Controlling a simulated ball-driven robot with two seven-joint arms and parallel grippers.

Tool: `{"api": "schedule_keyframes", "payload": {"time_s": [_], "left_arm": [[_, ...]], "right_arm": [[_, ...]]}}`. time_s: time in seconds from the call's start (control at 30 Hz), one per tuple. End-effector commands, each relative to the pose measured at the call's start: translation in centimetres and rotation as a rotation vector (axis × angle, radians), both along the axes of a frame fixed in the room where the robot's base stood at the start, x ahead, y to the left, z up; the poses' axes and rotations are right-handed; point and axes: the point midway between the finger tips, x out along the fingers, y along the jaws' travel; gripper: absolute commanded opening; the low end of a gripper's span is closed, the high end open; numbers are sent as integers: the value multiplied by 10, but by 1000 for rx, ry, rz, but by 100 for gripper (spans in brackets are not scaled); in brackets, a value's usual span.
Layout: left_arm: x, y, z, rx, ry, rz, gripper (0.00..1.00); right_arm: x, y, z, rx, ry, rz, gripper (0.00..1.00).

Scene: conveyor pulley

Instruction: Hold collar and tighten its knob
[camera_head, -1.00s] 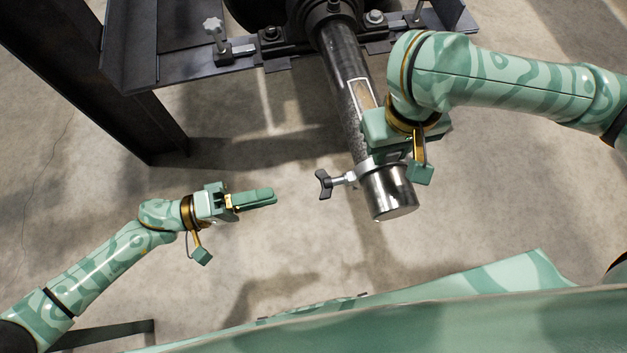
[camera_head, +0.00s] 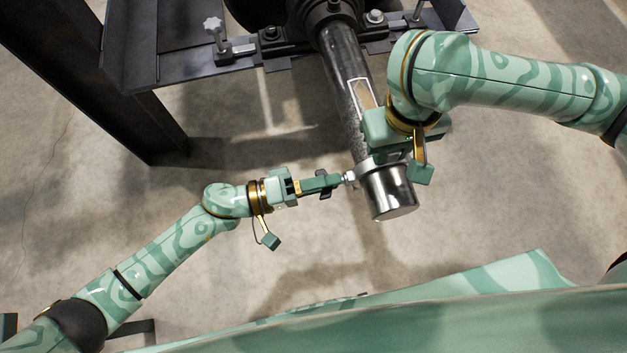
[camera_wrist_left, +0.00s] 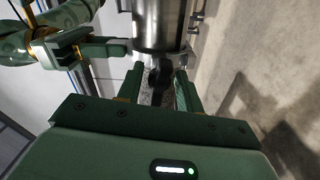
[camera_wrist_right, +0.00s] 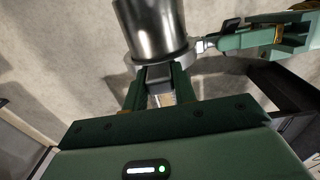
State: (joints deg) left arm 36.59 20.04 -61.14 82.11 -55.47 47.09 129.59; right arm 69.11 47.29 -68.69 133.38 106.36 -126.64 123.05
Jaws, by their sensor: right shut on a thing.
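The silver collar (camera_head: 364,168) sits around the steel shaft (camera_head: 392,192) near its free end; it also shows in the right wrist view (camera_wrist_right: 186,58). Its dark knob (camera_head: 325,195) sticks out to the left on a short silver stem and shows in the left wrist view (camera_wrist_left: 160,76). My left gripper (camera_head: 328,182) has its fingers on either side of the knob, partly hiding it. In the left wrist view the fingers are apart, with gaps beside the knob. My right gripper (camera_head: 381,158) is shut on the collar from above; its fingertips are mostly hidden in the head view.
A dark steel frame (camera_head: 185,68) with bolts and a clamp knob (camera_head: 213,26) stands at the back. The shaft runs from a bearing there toward me. Bare concrete floor (camera_head: 270,250) lies below, with free room left of the shaft.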

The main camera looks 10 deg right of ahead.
Motion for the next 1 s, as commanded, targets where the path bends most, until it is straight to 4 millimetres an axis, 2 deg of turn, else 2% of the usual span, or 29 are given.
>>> {"api": "schedule_keyframes", "payload": {"time_s": [0.2, 0.5, 0.53, 0.63, 0.77, 0.87, 1.0], "left_arm": [[0, -16, 1, 0, 1, 0, 36], [0, -17, 0, 0, 1, 0, 36], [0, -17, 0, 0, 1, 0, 31], [0, -17, 0, 1, 1, 0, 3], [0, -17, 0, 1, -7, 0, 3], [0, -17, 0, 2, -155, 3, 5], [0, -17, -1, 3, -555, 13, 8]], "right_arm": [[1, -1, 0, -2, -2, -1, 0], [1, -1, 0, -2, -2, -1, 0], [1, -1, 0, -2, -2, -1, 0], [1, -1, 0, -2, -2, -1, 0], [0, -1, 0, -2, -2, -1, 0], [0, -1, 0, -2, -2, -1, 0], [0, -1, 0, -2, -1, -1, 0]]}}
